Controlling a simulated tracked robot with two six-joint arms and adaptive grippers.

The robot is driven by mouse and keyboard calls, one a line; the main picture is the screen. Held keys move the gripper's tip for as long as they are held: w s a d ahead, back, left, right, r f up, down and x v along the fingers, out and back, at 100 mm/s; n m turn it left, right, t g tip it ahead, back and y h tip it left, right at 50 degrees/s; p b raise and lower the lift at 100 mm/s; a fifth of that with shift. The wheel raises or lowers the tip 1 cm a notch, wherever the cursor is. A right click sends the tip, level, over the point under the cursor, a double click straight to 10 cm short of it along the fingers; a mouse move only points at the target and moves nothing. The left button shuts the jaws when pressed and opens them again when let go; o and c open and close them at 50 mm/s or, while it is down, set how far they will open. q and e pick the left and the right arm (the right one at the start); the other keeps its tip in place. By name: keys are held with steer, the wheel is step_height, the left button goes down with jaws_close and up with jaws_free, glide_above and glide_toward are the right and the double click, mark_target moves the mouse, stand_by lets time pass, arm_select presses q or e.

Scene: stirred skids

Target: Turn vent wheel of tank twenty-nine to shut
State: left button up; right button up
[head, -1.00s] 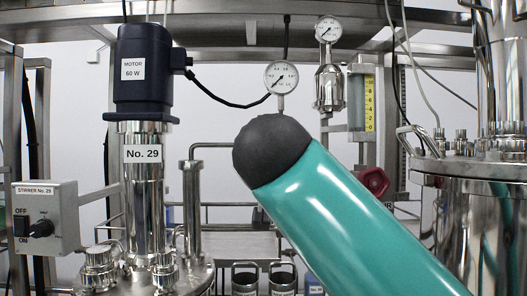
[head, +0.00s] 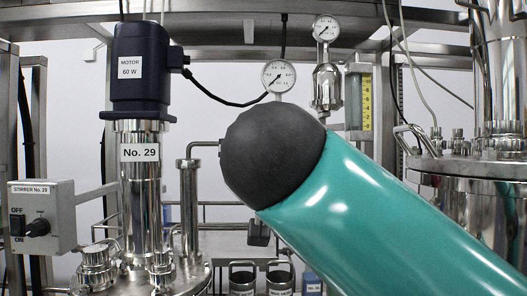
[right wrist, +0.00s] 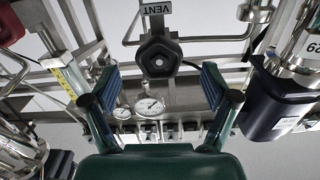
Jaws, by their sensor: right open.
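The vent wheel (right wrist: 158,55) is a black knobbed handwheel under an upside-down VENT label (right wrist: 154,8) in the right wrist view. My right gripper (right wrist: 158,80) is open, its two blue-padded fingers apart on either side of and short of the wheel, with nothing between them. In the head view my teal right arm with its black cap hides the wheel and nearly all of the gripper. Tank twenty-nine shows by its No. 29 plate (head: 140,152) on the steel stirrer column at left. My left gripper is not in view.
The dark motor (head: 141,70) stands above the column; it is at right in the wrist view (right wrist: 275,100). A steel pipe (head: 188,205) rises beside it. A pressure gauge (head: 279,76) hangs behind my arm. A stirrer switch box (head: 42,215) is at left. A red handwheel (right wrist: 12,22) shows in the wrist view.

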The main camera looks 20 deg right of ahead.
steer(key=v, duration=0.6)
steer(key=shift+r, duration=0.1)
